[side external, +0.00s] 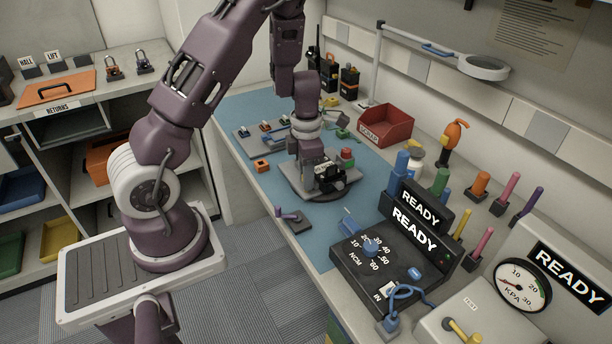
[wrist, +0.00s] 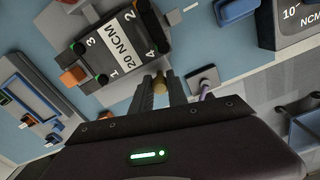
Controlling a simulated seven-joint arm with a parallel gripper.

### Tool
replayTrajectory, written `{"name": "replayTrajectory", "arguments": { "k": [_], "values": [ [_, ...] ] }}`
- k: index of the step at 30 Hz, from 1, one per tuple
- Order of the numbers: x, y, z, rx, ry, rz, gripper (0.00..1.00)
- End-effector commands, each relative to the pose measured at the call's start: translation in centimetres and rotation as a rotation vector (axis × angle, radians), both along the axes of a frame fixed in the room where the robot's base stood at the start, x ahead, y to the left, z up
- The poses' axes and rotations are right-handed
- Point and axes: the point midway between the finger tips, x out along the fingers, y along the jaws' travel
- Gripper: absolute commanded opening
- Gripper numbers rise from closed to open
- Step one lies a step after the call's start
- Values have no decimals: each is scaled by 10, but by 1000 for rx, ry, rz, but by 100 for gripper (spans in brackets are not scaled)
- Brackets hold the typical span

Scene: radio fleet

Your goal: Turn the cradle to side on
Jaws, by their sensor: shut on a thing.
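The cradle (side external: 296,186) is a grey plate on a dark round base on the blue mat, with a black unit on top. In the wrist view the cradle (wrist: 94,62) sits at an angle; a white label reads 20 NCM and corner numbers include 1, 3 and 4. My gripper (wrist: 159,88) is at its edge, fingers close together around a small tan knob (wrist: 160,83). In the side view my gripper (side external: 316,165) is low over the cradle and hides part of it. How the knob joins the cradle cannot be made out.
A black control box (side external: 372,268) with a dial stands to the right, under READY displays. A small grey block with a purple lever (side external: 290,215) is in front. A grey tray (side external: 262,138) of small parts and a red bin (side external: 385,128) lie behind. Blue mat is free between.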

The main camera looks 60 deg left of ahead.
Motion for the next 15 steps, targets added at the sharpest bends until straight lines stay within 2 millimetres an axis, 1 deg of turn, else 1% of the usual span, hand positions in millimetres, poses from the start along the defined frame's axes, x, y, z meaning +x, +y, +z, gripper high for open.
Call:
{"name": "replayTrajectory", "arguments": {
  "k": [7,8,9,15],
  "values": [
    [3,-1,1,-1,-6,-2,0],
    [3,-1,1,-1,-6,-2,25],
    [3,-1,1,-1,-6,-2,28],
    [1,-1,0,-2,-3,-2,28]
  ]
}}
